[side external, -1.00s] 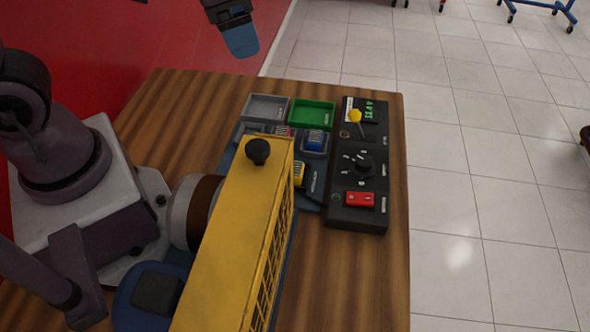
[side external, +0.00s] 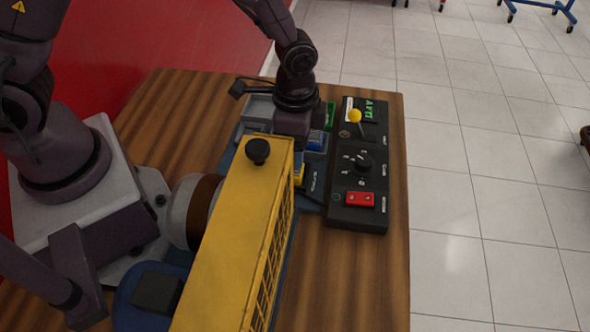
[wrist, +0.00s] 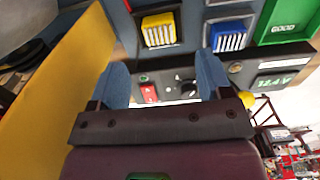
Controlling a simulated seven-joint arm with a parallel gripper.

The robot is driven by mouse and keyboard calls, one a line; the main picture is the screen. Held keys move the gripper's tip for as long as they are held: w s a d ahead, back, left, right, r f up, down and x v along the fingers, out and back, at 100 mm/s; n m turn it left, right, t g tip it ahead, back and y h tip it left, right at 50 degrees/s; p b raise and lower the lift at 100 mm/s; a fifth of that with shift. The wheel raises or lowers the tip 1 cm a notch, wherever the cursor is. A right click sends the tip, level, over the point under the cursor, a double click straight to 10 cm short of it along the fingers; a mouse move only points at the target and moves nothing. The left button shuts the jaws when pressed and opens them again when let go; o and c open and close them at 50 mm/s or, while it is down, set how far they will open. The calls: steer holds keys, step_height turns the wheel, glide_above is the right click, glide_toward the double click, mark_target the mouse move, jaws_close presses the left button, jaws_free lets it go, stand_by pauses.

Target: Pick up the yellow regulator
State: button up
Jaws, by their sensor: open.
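The yellow regulator (wrist: 160,29) sits in a grey slot on the board, its finned face showing in the wrist view. In the side view only a small part of the yellow regulator (side external: 299,175) shows beside the engine cover. My gripper (wrist: 162,66) is open and empty, its two blue fingers apart, with the regulator beyond the fingertips in the picture. In the side view my gripper's body is low over the board and its fingertips are hidden behind the yellow cover. A blue regulator (wrist: 229,37) sits in the slot to the right.
A tall yellow engine cover (side external: 235,235) with a black knob (side external: 257,151) stands close beside my gripper. A black control panel (side external: 345,215) with a yellow-topped lever (side external: 355,116) and red switch (side external: 360,199) lies right. A green tray (wrist: 290,28) marked GOOD is nearby.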

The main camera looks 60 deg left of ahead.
mark_target(298, 174)
steer(key=shift+f, duration=3.1)
steer(key=shift+c, duration=0.4)
steer(key=c, duration=0.9)
